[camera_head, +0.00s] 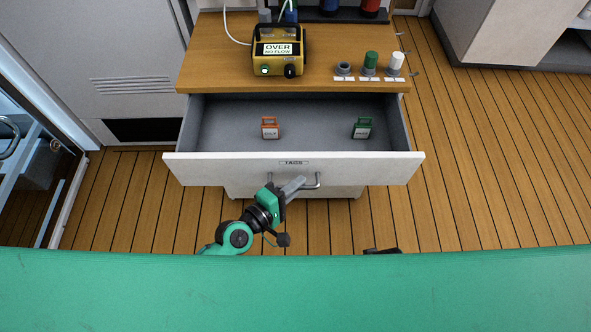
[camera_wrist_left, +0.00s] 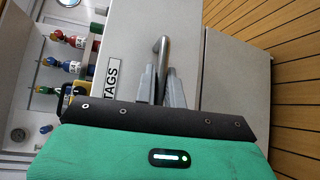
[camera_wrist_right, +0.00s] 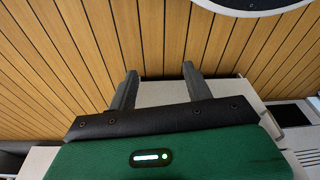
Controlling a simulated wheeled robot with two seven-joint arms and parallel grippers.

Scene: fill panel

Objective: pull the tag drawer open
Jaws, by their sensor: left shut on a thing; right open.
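The tag drawer (camera_head: 220,170) stands pulled out from under the wooden counter, its grey inside showing. Its white front carries a label reading TAGS and a metal bar handle (camera_head: 318,181). An orange tag (camera_head: 270,128) and a green tag (camera_head: 362,128) stand apart inside it. My left gripper (camera_head: 294,187) is at the handle, and in the left wrist view its fingers (camera_wrist_left: 161,88) are shut on the handle bar (camera_wrist_left: 160,55) beside the TAGS label. My right gripper (camera_wrist_right: 157,88) is open and empty, with plank floor beyond its fingers; in the head view it is mostly hidden.
On the wooden counter (camera_head: 215,60) stand a yellow box (camera_head: 278,50) with an OVER sign and a row of small fittings, including a green one (camera_head: 370,60). Plank floor (camera_head: 480,150) is clear to the right. A grey cabinet (camera_head: 110,60) stands at left.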

